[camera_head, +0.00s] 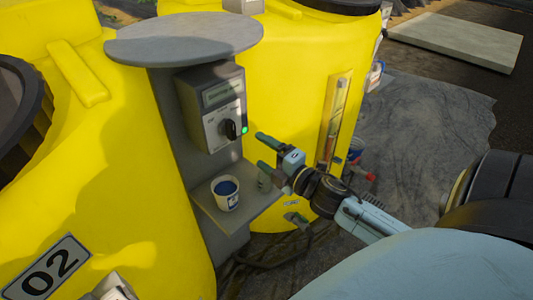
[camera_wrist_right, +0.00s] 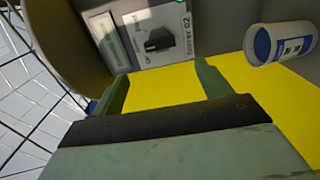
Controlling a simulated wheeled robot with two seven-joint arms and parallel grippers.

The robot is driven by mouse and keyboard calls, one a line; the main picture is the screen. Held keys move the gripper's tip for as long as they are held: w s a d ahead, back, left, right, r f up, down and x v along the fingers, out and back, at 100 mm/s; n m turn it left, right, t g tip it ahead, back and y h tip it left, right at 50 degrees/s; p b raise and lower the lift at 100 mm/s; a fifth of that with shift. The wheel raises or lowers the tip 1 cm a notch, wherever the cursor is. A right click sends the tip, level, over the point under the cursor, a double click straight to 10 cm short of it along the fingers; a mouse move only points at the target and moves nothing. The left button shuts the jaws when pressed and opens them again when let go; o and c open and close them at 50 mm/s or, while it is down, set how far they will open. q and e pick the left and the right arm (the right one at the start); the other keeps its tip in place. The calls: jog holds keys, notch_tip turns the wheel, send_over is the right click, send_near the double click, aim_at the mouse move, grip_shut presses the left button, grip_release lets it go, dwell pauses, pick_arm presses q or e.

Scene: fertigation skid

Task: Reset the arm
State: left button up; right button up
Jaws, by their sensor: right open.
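My right gripper (camera_head: 264,153) is open and empty, just right of the grey control box (camera_head: 211,107) with its black rotary knob (camera_head: 231,129) and lit green lamp. The fingers are apart and touch nothing that I can see. In the right wrist view the two green fingers (camera_wrist_right: 160,88) are spread, with the box and its black knob (camera_wrist_right: 160,39) beyond them. A label there reads "Stirrer 02". My left gripper is not in view.
A white cup with blue contents (camera_head: 226,194) stands on the grey shelf (camera_head: 257,206) below the box. Open ground lies at right.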

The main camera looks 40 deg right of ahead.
jog(key=shift+s, duration=0.2)
dwell(0.4)
jog(key=s+f+m+g+h, duration=0.1)
jog(key=s+f+m+g, duration=0.25)
jog(key=f, duration=0.75)
jog(key=s+f+m+g+h, duration=0.1)
jog(key=s+f+m+g, duration=0.3)
jog(key=f, duration=0.8)
jog(key=s+f+m+g, duration=0.1)
jog(key=s+f+m, duration=0.3)
jog(key=f, duration=0.7)
jog(key=s+a+f+m+g, duration=0.1)
jog(key=s+a+f+g, duration=0.1)
jog(key=s+f, duration=0.3)
jog(key=s+a+f+m+g, duration=0.2)
jog(key=s+f, duration=0.4)
jog(key=s, duration=0.7)
jog(key=s+a+f+m+g, duration=0.2)
jog(key=s+a+f+g, duration=0.2)
jog(key=s, duration=0.6)
jog(key=shift+a+f+y, duration=0.4)
jog(key=shift+a+f, duration=0.5)
jog(key=shift+a, duration=0.2)
jog(key=shift+g, duration=0.25)
